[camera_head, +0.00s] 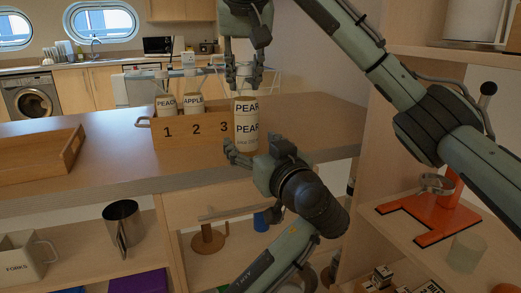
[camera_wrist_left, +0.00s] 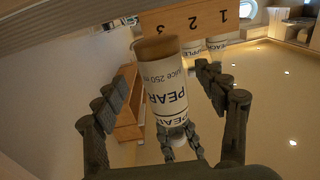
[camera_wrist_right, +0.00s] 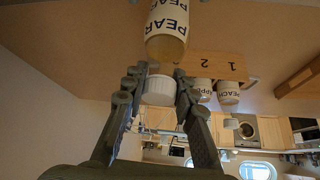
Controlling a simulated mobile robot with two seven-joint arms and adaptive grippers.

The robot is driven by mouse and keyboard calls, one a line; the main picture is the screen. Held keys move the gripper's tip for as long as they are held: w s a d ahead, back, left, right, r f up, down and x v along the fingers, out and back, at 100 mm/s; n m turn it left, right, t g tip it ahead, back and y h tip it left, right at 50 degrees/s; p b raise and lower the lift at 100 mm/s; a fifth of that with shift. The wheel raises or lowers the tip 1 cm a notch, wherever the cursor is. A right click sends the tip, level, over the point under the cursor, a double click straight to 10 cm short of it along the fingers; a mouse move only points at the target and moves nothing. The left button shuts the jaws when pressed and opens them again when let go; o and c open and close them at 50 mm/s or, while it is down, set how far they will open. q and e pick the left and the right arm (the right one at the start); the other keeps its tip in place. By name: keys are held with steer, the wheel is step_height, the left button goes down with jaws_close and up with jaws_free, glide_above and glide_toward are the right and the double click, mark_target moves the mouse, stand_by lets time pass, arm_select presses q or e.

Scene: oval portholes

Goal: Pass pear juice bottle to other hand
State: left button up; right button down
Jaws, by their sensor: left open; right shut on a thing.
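The pear juice bottle (camera_head: 246,128) is upright in front of the numbered wooden crate (camera_head: 182,136), near its 3. My right gripper (camera_head: 245,78) is above it and shut on its white cap (camera_wrist_right: 158,88). My left gripper (camera_head: 254,154) is below and open, its fingers near the bottle's lower end. In the left wrist view the bottle (camera_wrist_left: 166,88) stands between the spread fingers (camera_wrist_left: 161,84), with a visible gap at each side. The peach bottle (camera_head: 166,104) and apple bottle (camera_head: 194,102) sit in the crate at 1 and 2.
The crate stands on a counter (camera_head: 110,165) with a wooden tray (camera_head: 40,160) at left. Shelves below hold a metal pitcher (camera_head: 122,225) and a forks box (camera_head: 22,255). An orange stand (camera_head: 425,215) is on the right shelf. The counter between tray and crate is clear.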

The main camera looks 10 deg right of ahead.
mark_target(241, 130)
arm_select(q)
steer(key=x, duration=0.7)
steer(key=shift+w+a, duration=0.1)
steer(key=shift+w, duration=0.15)
steer(key=shift+c, duration=0.2)
jaws_close()
arm_select(e)
steer(key=shift+a, duration=0.1)
steer(key=c, duration=1.4)
jaws_free()
steer(key=shift+o, duration=1.3)
steer(key=shift+r, duration=0.1)
